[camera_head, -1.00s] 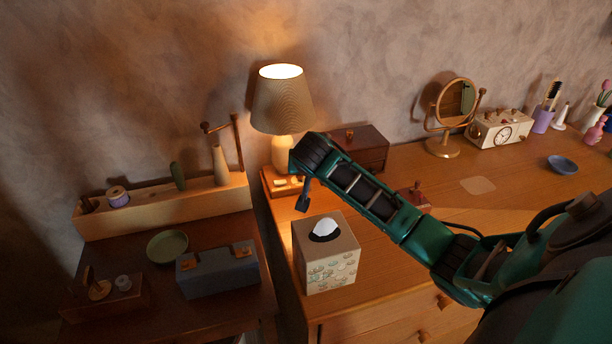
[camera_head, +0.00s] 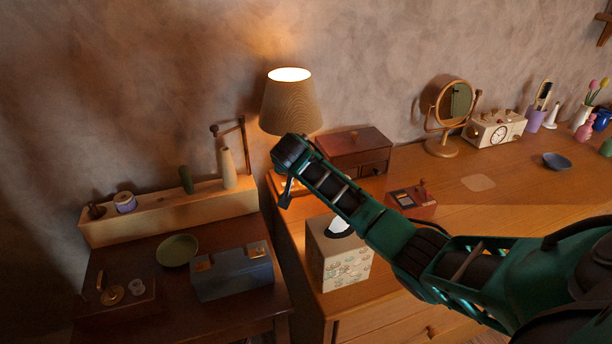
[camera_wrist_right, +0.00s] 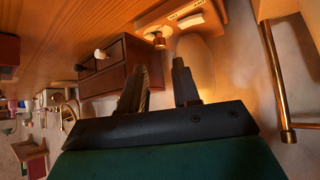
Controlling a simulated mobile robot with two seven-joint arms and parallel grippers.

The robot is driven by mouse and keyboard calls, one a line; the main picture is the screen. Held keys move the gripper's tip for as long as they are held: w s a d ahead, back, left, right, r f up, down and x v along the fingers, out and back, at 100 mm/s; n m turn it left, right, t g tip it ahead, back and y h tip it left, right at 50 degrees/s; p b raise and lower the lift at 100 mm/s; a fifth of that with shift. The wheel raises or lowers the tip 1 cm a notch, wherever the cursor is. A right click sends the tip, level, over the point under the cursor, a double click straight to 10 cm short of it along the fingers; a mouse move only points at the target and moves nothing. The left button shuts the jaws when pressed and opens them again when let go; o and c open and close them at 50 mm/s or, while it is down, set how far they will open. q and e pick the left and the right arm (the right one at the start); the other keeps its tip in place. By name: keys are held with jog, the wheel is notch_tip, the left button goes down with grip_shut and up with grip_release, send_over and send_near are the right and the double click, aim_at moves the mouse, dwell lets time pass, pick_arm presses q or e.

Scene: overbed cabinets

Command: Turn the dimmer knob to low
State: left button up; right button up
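The table lamp (camera_head: 291,104) is lit and stands at the left end of the dresser, on a wooden base block (camera_head: 308,182) that my right arm partly hides. The knob's setting cannot be read. My left gripper is out of view.
A tissue box (camera_head: 338,262) stands under my right forearm. A dark wooden drawer box (camera_head: 355,148) is behind the arm, and a small red-brown box (camera_head: 411,203) is right of it. A lower table (camera_head: 130,262) at left holds a blue-grey box (camera_head: 232,272).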

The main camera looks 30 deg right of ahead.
jog(key=shift+b+x, duration=0.8)
jog(key=shift+x, duration=2.75)
jog(key=shift+c, duration=0.5)
grip_shut()
